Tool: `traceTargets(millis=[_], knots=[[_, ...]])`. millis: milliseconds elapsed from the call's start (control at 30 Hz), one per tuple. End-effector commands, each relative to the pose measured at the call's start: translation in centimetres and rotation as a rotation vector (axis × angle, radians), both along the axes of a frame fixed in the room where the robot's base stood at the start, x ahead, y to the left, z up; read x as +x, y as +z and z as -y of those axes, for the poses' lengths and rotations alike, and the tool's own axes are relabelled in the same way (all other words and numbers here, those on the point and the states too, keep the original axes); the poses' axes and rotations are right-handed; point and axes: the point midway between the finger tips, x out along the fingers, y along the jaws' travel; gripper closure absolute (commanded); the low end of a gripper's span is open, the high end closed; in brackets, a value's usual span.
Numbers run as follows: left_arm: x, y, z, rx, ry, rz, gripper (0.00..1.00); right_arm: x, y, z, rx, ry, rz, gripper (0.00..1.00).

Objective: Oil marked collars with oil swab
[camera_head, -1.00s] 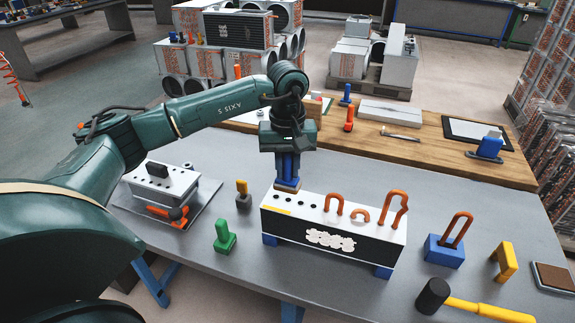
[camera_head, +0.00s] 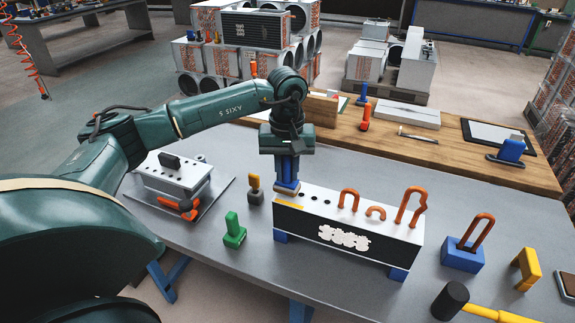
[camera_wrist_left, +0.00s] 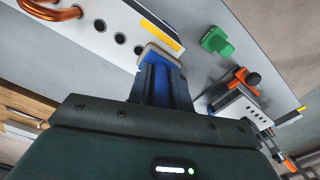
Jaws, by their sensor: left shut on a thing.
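My left gripper (camera_head: 287,172) is shut on the oil swab, which shows as a beige pad (camera_head: 286,188) on a blue body below the jaws. The pad also shows in the left wrist view (camera_wrist_left: 160,55). It is low over the left end of the white-topped black unit (camera_head: 347,236), and I cannot tell whether it touches. A row of dark round collars (camera_head: 315,198) runs along the top, with a yellow strip (camera_head: 289,205) at the front left edge. The pad hides the leftmost part of the row. My right gripper is not in view.
Copper bends (camera_head: 410,207) rise from the unit's right half. A green block (camera_head: 234,231) and a yellow-topped grey piece (camera_head: 254,190) stand left of it. A white-topped machine (camera_head: 178,178) is farther left. A blue holder (camera_head: 462,255), yellow bracket (camera_head: 525,268) and hammer (camera_head: 452,300) are at right.

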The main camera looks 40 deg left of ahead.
Motion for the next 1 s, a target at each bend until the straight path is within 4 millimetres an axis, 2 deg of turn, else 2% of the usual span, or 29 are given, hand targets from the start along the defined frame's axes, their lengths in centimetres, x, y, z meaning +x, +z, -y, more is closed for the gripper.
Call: traceTargets(millis=[100, 1000], knots=[[0.02, -0.64, 0.00, 0.000, 0.000, 0.001, 1.00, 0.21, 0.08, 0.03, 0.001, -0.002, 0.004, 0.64], [0.02, -1.22, 0.02, -0.001, 0.000, 0.001, 1.00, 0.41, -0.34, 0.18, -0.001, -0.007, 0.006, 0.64]])
